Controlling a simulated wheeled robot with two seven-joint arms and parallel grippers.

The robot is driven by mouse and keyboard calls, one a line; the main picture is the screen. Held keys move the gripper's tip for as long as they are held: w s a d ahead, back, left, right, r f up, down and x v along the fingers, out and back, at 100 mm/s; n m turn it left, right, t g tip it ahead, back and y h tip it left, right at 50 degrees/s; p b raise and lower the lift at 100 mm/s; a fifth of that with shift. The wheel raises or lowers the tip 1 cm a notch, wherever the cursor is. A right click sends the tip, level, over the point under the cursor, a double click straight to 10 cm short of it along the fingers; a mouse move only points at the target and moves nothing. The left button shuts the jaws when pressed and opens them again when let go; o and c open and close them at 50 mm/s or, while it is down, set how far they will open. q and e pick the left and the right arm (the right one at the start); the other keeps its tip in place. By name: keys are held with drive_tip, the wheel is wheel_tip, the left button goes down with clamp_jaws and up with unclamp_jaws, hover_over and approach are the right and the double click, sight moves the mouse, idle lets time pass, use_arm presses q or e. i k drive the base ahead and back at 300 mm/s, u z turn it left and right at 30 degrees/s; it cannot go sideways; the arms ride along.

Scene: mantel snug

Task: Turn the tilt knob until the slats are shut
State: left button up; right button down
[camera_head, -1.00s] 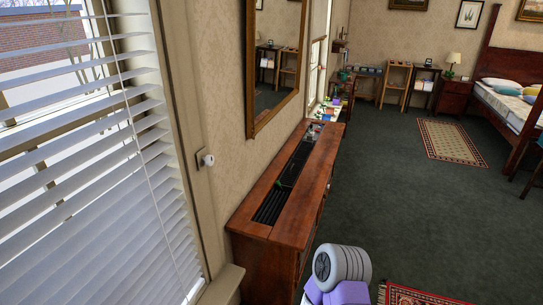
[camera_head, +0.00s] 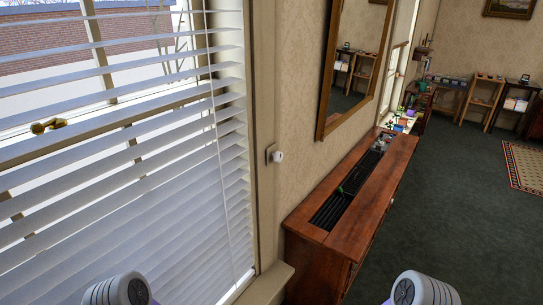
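The white blind (camera_head: 130,180) hangs over the window at the left. Its slats are open: gaps between them show the outside, wide at the top and narrower lower down, where I look on them more steeply. A small white round knob (camera_head: 277,156) on a plate sits on the window frame's right side, beside the blind; I take it to be the tilt knob. Nothing touches it. Neither gripper shows; only grey rounded parts of my arms show at the bottom edge, well below the knob.
A long wooden cabinet (camera_head: 376,205) with a dark slotted top stands along the wall right of the window. A framed mirror (camera_head: 323,118) hangs above it. A window sill (camera_head: 268,285) juts out below the knob. Dark green carpet (camera_head: 450,220) lies clear at the right.

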sight(277, 157)
drive_tip(key=k, duration=1.3)
drive_tip(key=z, duration=0.7)
drive_tip(key=i, duration=2.15)
drive_tip(key=u, duration=1.6)
drive_tip(key=i, duration=0.15)
drive_tip(key=z, duration=0.3)
